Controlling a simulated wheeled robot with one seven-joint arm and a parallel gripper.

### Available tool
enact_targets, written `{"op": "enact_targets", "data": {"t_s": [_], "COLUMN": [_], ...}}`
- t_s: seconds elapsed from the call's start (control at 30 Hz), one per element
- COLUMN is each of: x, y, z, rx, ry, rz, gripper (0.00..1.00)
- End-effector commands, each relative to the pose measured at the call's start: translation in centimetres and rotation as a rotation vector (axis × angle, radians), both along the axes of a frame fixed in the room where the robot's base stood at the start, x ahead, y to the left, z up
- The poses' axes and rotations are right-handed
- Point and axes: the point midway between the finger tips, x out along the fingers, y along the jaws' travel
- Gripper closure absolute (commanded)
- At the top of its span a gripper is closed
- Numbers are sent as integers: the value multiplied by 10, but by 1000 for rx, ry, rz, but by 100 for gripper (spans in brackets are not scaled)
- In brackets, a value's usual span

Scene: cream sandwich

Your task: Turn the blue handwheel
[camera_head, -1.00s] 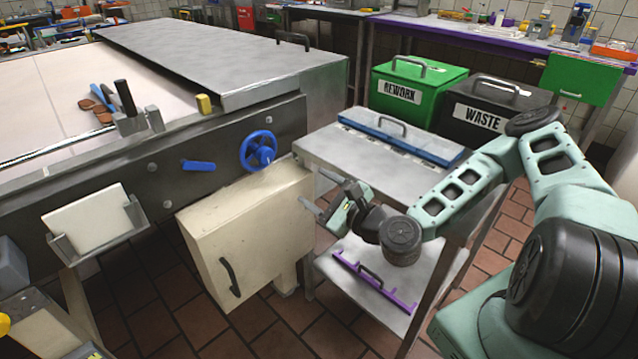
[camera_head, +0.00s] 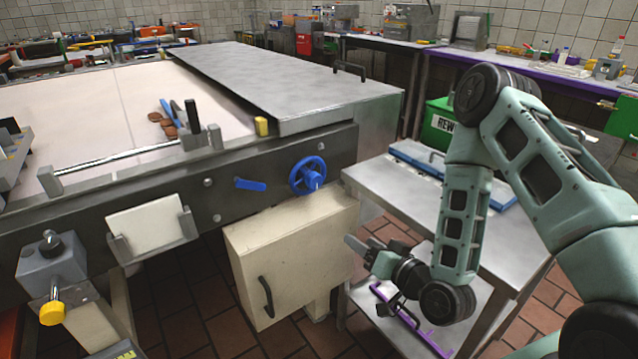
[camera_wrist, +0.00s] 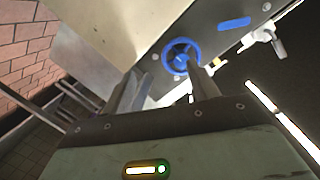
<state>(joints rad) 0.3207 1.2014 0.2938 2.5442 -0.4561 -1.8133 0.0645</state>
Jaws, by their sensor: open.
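The blue handwheel (camera_head: 308,176) is mounted on the dark front panel of the long machine, with a blue hub at its centre. It also shows in the wrist view (camera_wrist: 181,57), beyond the fingers and near the right fingertip. My gripper (camera_head: 352,243) is in front of the cream cabinet's right side, below and to the right of the wheel, and apart from it. In the wrist view my gripper (camera_wrist: 162,82) is open, with nothing between its two fingers.
A blue lever (camera_head: 250,184) sits left of the wheel on the same panel. The cream cabinet (camera_head: 290,250) stands just below the wheel. A steel cart (camera_head: 395,190) with a blue-framed lid stands to the right, close to my arm. A white plate (camera_head: 146,229) rests in a holder at left.

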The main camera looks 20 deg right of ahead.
Motion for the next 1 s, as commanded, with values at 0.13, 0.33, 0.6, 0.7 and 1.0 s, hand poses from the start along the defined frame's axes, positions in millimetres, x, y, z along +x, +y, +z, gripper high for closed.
{"op": "enact_targets", "data": {"t_s": [0.13, 0.33, 0.6, 0.7, 1.0], "x": [11, 18, 29, 36, 58], "y": [0, 0, 2, 5, 12], "z": [31, 54, 50, 50, 49], "rx": [-410, -664, -686, -685, -684], "ry": [-219, -369, -385, -387, -385], "rz": [59, 69, 68, 67, 68], "gripper": [41, 41, 41, 41, 41]}}
